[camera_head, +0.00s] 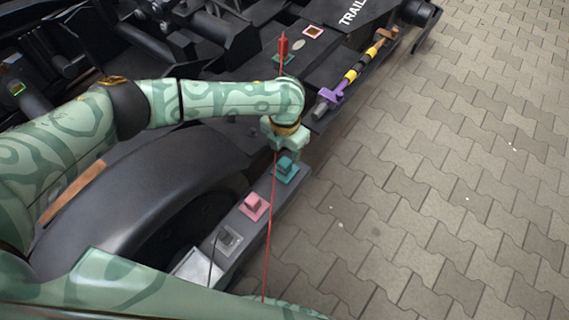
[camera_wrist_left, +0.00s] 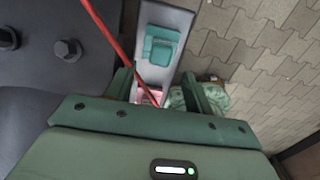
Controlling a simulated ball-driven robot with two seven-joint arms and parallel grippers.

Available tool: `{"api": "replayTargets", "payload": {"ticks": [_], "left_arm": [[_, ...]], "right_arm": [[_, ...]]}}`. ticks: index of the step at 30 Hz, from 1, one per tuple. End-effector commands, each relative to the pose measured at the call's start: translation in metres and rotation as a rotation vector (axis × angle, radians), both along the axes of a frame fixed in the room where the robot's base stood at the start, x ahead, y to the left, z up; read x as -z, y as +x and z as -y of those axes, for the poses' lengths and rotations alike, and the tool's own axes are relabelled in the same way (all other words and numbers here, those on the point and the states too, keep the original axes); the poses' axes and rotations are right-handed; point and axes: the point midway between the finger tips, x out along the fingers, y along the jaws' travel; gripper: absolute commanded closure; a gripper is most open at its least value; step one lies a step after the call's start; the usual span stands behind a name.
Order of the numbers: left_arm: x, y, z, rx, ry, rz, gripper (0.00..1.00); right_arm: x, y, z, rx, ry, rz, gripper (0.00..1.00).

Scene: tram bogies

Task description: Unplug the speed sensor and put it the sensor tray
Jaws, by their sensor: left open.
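I cannot tell for sure which part is the speed sensor. A teal block (camera_head: 286,167), a pink block (camera_head: 254,206) and a grey block (camera_head: 228,238) sit in a row on a grey rail beside the wheel. The teal block also shows in the left wrist view (camera_wrist_left: 161,46). My left gripper (camera_head: 284,146) is just above the teal block in the head view. In the left wrist view its fingers (camera_wrist_left: 160,92) are apart, with nothing visibly gripped. A thin red cable (camera_head: 271,215) passes close to the gripper. No sensor tray can be identified for sure.
A silver, box-like part (camera_head: 197,268) is at the near end of the rail. A yellow-and-black striped bar with a purple clamp (camera_head: 330,96) lies on the frame's edge. The dark wheel (camera_head: 150,190) is left of the rail. Paving (camera_head: 430,190) on the right is open.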

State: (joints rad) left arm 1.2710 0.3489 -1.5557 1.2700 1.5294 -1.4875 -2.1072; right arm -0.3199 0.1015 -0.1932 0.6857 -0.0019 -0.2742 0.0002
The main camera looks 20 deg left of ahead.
Motion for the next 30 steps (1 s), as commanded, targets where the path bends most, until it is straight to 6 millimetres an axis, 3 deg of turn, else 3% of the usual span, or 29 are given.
{"api": "replayTargets", "payload": {"ticks": [5,8,18,30], "left_arm": [[0.019,-0.001,0.000,-0.001,0.001,-0.004,0.47],[0.035,-0.001,0.000,-0.002,-0.001,-0.006,0.47],[0.078,-0.001,0.000,-0.003,-0.001,-0.005,0.47],[0.089,0.000,0.000,-0.002,-0.001,0.001,0.47]], "right_arm": [[0.010,-0.004,-0.002,-0.012,0.000,-0.023,1.00],[0.016,0.008,0.003,-0.035,-0.007,-0.013,1.00],[0.031,0.015,0.018,-0.090,-0.033,-0.036,1.00],[0.033,0.022,0.022,-0.109,-0.042,-0.038,1.00]]}}
